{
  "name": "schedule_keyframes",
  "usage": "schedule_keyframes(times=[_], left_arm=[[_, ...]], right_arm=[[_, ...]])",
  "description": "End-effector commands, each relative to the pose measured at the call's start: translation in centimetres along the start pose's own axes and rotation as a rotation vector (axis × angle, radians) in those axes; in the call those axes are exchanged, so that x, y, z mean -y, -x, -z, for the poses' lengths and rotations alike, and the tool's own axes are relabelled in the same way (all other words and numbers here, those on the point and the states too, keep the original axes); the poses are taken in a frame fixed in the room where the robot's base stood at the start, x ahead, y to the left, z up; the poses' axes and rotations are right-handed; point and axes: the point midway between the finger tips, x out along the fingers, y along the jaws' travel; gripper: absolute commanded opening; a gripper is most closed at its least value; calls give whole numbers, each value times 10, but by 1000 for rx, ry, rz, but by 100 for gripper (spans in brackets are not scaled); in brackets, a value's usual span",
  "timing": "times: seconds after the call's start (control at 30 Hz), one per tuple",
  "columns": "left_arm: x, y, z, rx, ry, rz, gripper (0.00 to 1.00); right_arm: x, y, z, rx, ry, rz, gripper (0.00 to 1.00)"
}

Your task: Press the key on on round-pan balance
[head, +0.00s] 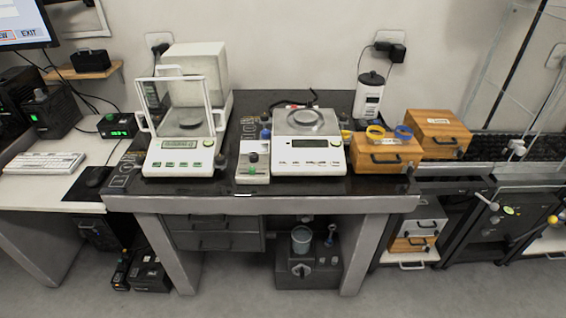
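The round-pan balance (285,154) is white and stands at the middle right of the dark weighing table. Its round metal pan (306,119) is on top and looks empty. Its display (310,143) is dark. A small green round key (336,143) is at the right end of the display, and a row of small marks runs along the front edge, too small to read. Neither of my grippers shows in the head view.
A second white balance (157,167) with a glass draft shield and lit display stands left on the table (256,205). A small control box (253,178) stands between the balances. Wooden boxes (386,164) with coloured rings on top stand close right. The table's front strip is narrow.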

Motion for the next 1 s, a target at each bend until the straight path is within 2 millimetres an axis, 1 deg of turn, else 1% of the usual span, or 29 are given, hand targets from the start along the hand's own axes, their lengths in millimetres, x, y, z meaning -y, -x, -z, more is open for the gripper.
schedule_keyframes(times=[0.2, 0.5, 0.57, 1.0], left_arm=[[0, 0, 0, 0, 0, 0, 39], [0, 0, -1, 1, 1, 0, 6], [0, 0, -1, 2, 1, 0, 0], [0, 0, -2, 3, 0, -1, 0]], right_arm=[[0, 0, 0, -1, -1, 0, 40], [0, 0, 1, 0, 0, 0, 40], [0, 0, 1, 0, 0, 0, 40], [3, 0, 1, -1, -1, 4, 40]])
